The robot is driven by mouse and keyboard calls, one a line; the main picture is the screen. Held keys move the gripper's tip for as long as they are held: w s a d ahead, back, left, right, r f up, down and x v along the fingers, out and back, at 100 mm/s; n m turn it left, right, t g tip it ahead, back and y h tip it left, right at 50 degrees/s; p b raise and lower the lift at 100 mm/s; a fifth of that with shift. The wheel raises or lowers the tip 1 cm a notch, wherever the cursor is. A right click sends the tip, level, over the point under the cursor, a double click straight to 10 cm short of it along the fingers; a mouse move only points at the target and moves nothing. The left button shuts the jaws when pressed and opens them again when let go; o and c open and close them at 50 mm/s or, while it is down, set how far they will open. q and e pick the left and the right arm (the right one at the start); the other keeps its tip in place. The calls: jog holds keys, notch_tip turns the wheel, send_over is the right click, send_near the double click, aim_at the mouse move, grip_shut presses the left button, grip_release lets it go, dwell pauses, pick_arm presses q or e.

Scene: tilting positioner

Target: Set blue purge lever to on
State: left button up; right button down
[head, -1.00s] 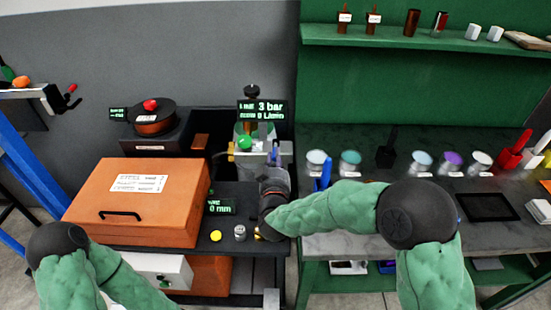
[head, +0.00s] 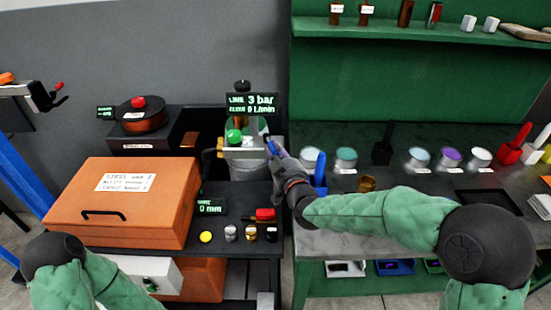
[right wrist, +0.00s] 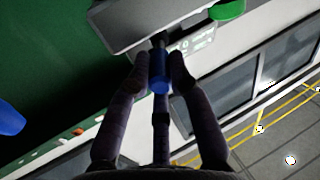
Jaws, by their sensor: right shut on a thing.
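The blue purge lever (head: 271,147) is on the right side of the grey-and-green unit at the back of the black bench. Its visible blue part is small and slants up to the left. My right gripper (head: 278,156) is shut on it. In the right wrist view, the fingers (right wrist: 159,82) close around the blue lever (right wrist: 159,76), whose dark stem leads to a grey body. The display (head: 252,104) above the unit reads line 3 bar and flow 0 L/min. My left gripper is out of view.
A green knob (head: 234,136) is left of the lever. An orange case (head: 125,205) fills the bench's left side. A blue upright object (head: 320,170) stands close right of my right gripper. Several small items, including a red-topped one (head: 265,214), line the bench front.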

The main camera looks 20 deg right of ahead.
jog(key=shift+d+y, duration=0.15)
jog(key=shift+y, duration=0.15)
jog(key=c, duration=1.1)
grip_release()
jog(key=s, duration=0.4)
jog(key=s+d, duration=0.1)
jog(key=s, duration=0.7)
jog(key=shift+d, duration=0.2)
